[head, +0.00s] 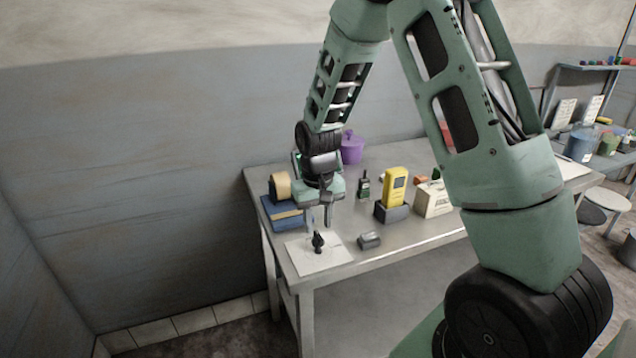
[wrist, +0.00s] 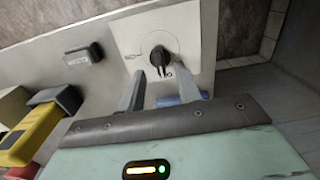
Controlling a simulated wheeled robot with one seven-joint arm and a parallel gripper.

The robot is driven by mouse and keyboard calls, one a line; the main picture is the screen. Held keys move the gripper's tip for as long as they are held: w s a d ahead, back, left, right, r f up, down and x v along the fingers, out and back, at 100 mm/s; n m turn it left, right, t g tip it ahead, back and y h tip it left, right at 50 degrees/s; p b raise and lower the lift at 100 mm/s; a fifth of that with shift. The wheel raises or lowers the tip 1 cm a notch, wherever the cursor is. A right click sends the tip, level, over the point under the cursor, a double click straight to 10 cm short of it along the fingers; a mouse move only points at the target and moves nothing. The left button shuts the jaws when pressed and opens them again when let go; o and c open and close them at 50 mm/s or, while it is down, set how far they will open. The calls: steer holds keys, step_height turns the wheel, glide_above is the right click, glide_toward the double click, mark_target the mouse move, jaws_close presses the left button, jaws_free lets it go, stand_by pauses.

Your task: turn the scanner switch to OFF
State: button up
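The scanner switch is a black knob (head: 318,242) on a white plate (head: 335,256) at the near left corner of the table. My gripper (head: 319,219) points down just above the knob, fingers apart with nothing between them. In the wrist view the knob (wrist: 158,56) lies just beyond the fingertips (wrist: 161,69), roughly centred between them and seemingly not touched. A thin curved line and small dark marks are on the plate around the knob; the lettering is too small to read.
A small grey block (head: 369,240) lies right of the plate. A yellow handheld device (head: 394,186) stands in a dark cradle (head: 391,213). A blue box (head: 283,213) with a tan roll (head: 281,185) sits behind the plate. A purple pot (head: 352,149) is farther back.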

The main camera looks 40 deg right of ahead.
mark_target(318, 234)
step_height(318, 234, up, 14)
steer(key=b, duration=0.1)
steer(key=shift+r, duration=0.15)
stand_by(0.5)
steer(key=s+a+f+n, duration=0.1)
steer(key=s+a+n, duration=0.25)
steer(key=a, duration=0.45)
steer(key=s+a+f+n, duration=0.1)
steer(key=s+a+n, duration=0.1)
steer(key=s+a, duration=0.5)
steer(key=s+a+f+n, duration=0.1)
steer(key=s+a+n, duration=0.1)
steer(key=s+a, duration=0.3)
steer(key=s+a+f+n, duration=0.1)
steer(key=s+a+n, duration=0.2)
steer(key=s, duration=0.6)
steer(key=shift+s+a+f+y, duration=0.15)
steer(key=shift+a+f+y, duration=0.2)
steer(key=shift+a, duration=0.5)
